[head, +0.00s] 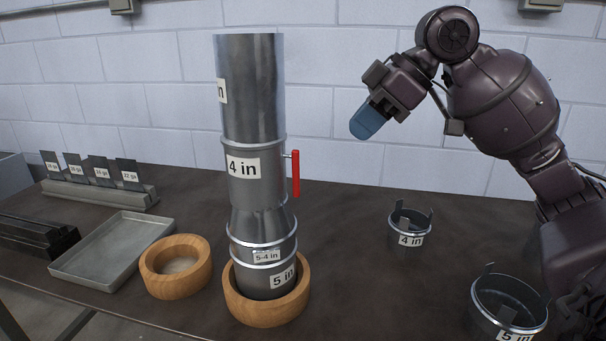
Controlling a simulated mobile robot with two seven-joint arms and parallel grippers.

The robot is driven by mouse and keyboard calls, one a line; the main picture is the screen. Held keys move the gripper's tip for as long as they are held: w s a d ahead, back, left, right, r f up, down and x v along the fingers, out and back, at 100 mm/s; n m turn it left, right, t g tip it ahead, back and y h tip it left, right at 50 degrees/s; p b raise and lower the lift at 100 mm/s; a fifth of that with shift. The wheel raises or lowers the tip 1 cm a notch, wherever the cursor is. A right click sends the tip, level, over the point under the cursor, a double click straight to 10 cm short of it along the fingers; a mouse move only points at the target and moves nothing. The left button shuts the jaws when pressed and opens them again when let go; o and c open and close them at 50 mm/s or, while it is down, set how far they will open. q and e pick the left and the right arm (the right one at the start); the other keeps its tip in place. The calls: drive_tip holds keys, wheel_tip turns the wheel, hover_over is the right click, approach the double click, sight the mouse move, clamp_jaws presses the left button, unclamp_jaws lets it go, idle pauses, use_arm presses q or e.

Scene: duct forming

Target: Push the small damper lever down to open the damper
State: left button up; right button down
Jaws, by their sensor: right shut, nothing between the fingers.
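The duct stack (258,190) stands upright in a round wooden ring (266,311) near the middle of the table. A small red damper lever (296,173) sticks out from the right side of its 4 in section and hangs straight down, pointing at the table. My right gripper (367,121) is to the right of the lever and higher than it, with blue fingertips, shut and empty. It is apart from the lever and the duct. My left gripper is not in view.
A 4 in collar (409,236) and a 5 in collar (508,305) stand on the right. An empty wooden ring (176,266), a metal tray (114,248) and a rack of labelled gauge plates (98,192) lie on the left.

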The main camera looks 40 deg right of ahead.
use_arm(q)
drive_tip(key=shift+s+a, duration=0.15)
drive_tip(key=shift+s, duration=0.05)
use_arm(e)
drive_tip(key=shift+v, duration=0.9)
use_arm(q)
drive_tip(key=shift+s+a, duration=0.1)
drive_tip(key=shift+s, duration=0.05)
